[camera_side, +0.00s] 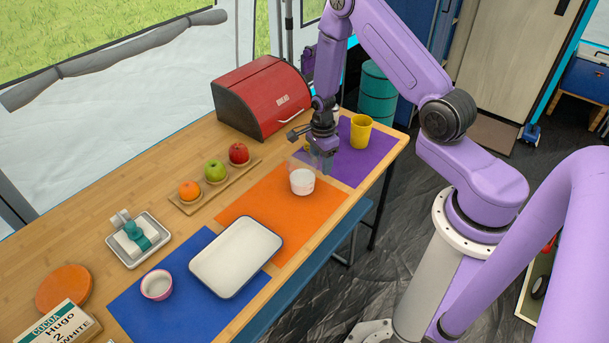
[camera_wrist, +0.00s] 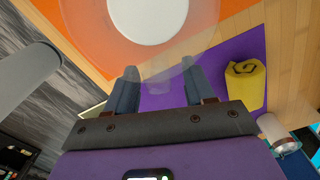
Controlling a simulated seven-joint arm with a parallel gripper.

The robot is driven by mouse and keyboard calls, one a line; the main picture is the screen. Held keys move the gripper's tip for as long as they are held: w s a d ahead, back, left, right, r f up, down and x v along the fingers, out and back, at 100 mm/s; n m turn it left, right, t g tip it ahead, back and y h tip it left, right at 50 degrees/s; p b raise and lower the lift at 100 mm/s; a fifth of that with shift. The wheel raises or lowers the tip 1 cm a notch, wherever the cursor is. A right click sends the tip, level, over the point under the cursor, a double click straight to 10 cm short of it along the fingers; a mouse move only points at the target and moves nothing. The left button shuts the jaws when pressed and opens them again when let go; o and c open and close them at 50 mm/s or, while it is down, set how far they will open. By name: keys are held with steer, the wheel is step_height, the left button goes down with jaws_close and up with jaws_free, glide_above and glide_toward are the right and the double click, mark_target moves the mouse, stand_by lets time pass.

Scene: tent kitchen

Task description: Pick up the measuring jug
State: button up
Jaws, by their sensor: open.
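The measuring jug (camera_side: 302,182) looks clear with white contents and stands upright on the orange mat (camera_side: 262,215), near its far right end. In the wrist view the jug (camera_wrist: 150,18) shows from above as a white disc inside a see-through ring, cut by the top edge. My gripper (camera_side: 323,163) points down close beside the jug, on the purple mat side. In the wrist view my gripper (camera_wrist: 163,88) has its two fingers apart, with purple mat between them and the jug's rim just beyond the tips. Whether a finger touches the rim I cannot tell. The jug's handle is not clear.
A red bread bin (camera_side: 262,95) is at the back. A board (camera_side: 195,200) with three fruits, a white tray (camera_side: 236,257) and a small bowl (camera_side: 156,285) lie farther left.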

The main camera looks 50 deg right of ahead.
steer(key=shift+f, duration=1.1)
steer(key=shift+c, duration=0.3)
jaws_close()
steer(key=shift+r, duration=0.2)
